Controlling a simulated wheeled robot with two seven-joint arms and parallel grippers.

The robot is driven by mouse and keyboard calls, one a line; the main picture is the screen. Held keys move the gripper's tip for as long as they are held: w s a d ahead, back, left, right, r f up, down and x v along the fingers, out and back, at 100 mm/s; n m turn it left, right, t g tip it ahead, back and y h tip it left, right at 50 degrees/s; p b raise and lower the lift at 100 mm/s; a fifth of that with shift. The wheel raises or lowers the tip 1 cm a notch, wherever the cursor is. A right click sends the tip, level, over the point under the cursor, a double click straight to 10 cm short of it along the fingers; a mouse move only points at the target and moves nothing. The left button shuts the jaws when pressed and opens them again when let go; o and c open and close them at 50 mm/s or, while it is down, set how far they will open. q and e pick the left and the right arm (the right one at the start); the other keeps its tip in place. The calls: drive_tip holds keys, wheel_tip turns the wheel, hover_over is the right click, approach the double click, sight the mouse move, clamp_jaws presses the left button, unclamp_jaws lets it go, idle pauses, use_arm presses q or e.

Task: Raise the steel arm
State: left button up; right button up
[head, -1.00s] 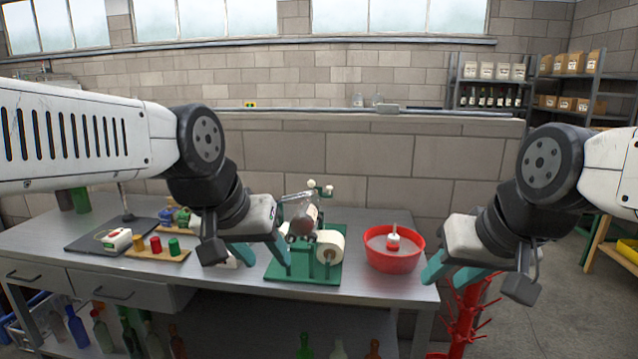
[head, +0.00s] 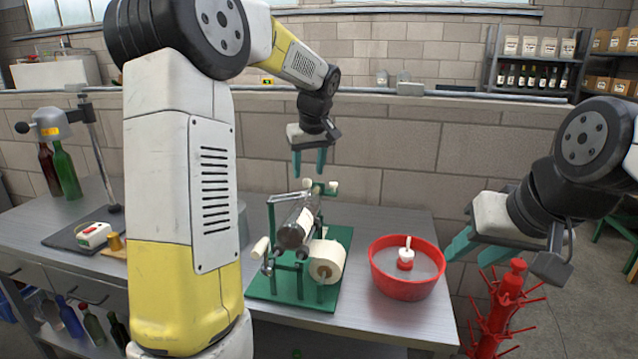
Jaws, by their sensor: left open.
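A green bottle-labelling stand (head: 262,290) sits on the steel bench, with a dark glass bottle (head: 297,228) lying tilted on it and a white label roll (head: 326,262) at its front right. A thin steel arm (head: 287,197) appears to cross at the top of the stand above the bottle; white knobs show near it, and its exact pivot is unclear. My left gripper (head: 309,163) hangs fingers down, open and empty, above and slightly behind the stand, apart from it. My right gripper (head: 476,250) is open and empty, right of the red basin.
A red basin (head: 405,287) with a red-and-white item (head: 405,254) stands right of the stand. A red bottle tree (head: 500,315) stands off the bench's right end. A capping press (head: 50,125) and bottles are at the left. My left arm hides the bench middle-left.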

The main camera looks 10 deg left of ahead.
sight(307, 179)
use_arm(q)
drive_tip(key=x, duration=0.5)
drive_tip(key=shift+a+f, duration=0.1)
drive_tip(key=shift+f, duration=0.25)
clamp_jaws()
idle(1.1)
